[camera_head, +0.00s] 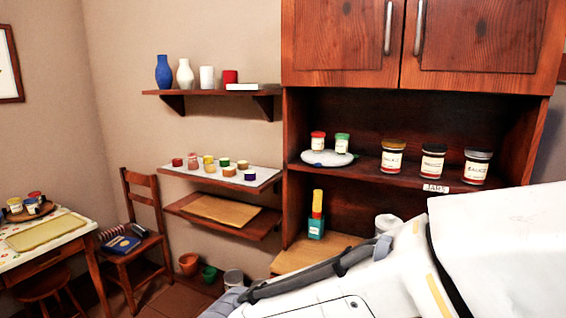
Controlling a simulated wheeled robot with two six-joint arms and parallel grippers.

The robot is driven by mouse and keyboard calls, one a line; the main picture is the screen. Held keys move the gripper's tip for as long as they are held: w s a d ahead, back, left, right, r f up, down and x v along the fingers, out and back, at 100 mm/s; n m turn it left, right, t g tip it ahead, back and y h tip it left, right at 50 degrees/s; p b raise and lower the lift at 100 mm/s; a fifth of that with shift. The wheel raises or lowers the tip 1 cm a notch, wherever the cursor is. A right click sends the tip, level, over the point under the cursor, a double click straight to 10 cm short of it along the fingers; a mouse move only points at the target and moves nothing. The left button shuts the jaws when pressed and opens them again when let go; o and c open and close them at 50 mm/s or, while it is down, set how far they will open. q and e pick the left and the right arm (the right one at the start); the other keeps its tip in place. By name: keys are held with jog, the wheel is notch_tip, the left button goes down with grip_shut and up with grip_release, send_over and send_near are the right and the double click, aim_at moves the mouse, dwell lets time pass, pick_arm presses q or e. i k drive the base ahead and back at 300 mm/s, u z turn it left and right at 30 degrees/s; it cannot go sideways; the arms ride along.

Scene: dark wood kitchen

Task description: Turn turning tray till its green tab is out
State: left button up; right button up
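A round pale turning tray (311,157) sits on the cabinet's middle shelf, near its left end. A red-lidded jar (318,141) and a green-lidded jar (342,143) stand on it. I cannot make out a green tab on its rim. A second round tray, brown (13,216), stands on the table at far left with several small jars on it; no green tab is clear there either. My white arm fills the lower right, in front of the cabinet's lower part. Neither gripper's fingertips can be seen.
Three larger jars (433,161) stand right of the pale tray, above a small label (435,188). A teal block holder (316,229) stands below. Wall shelves (218,180) with cups and vases hang left of the cabinet. A chair (145,240) and pots (189,264) stand on the floor.

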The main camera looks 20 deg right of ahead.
aim_at(328, 158)
jog(key=z, duration=0.4)
jog(key=i, duration=0.9)
jog(key=z, duration=0.65)
